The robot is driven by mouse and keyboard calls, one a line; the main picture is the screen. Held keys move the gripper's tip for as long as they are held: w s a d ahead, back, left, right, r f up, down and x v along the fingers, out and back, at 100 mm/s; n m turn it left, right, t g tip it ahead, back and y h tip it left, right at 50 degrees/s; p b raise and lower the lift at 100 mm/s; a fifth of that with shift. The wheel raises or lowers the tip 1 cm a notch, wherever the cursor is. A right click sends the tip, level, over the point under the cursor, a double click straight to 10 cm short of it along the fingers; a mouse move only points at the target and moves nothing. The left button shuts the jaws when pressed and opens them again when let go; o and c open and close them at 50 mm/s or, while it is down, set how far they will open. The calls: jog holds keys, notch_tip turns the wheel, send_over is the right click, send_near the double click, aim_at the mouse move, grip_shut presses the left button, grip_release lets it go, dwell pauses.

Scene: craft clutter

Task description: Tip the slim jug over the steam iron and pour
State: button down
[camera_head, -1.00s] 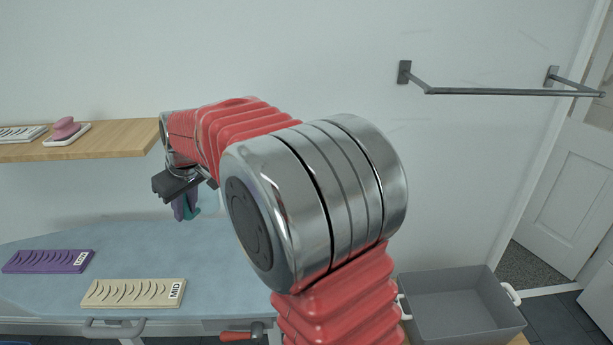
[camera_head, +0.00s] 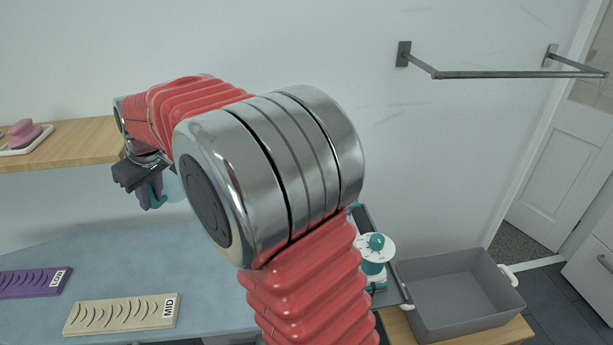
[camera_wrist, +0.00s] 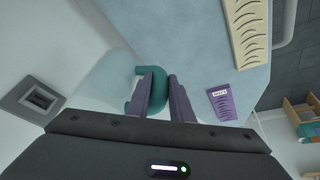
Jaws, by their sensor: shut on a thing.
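My gripper (camera_head: 149,196) is at the left in the head view, above the pale blue ironing board. In the wrist view, its purple fingers (camera_wrist: 158,88) are shut on the teal handle (camera_wrist: 142,72) of the slim jug. The jug's clear, pale body (camera_wrist: 108,76) shows faintly to the left of the fingers; its contents cannot be made out. In the head view only a little of the jug (camera_head: 174,189) shows beside my gripper. A white and teal appliance with a knob (camera_head: 374,252), seemingly the steam iron, stands right of my arm, partly hidden by it.
The ironing board (camera_head: 100,255) carries a purple LOW board (camera_head: 28,283) and a cream MID board (camera_head: 120,313). A wooden shelf (camera_head: 85,150) is at the left wall. A grey bin (camera_head: 460,300) stands lower right, below a metal rail (camera_head: 500,74).

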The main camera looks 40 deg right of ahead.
jog(key=shift+d, duration=0.3)
jog(key=s+d+r+m+h, duration=0.1)
jog(key=s+d+m, duration=0.3)
jog(key=s+d, duration=0.7)
jog(key=s+d+r+m+h, duration=0.2)
jog(key=s+d, duration=1)
jog(key=d, duration=0.6)
jog(key=shift+d+m+g, duration=0.2)
jog(key=shift+m+g, duration=0.1)
jog(key=shift+m, duration=0.6)
jog(key=shift+s, duration=0.1)
jog(key=shift+a+f+m+y, duration=0.15)
jog(key=shift+a+f+y, duration=0.05)
jog(key=shift+f+y, duration=0.4)
jog(key=shift+a+f+m+y, duration=0.15)
jog(key=shift+f+y, duration=0.35)
jog(key=shift+f, duration=0.1)
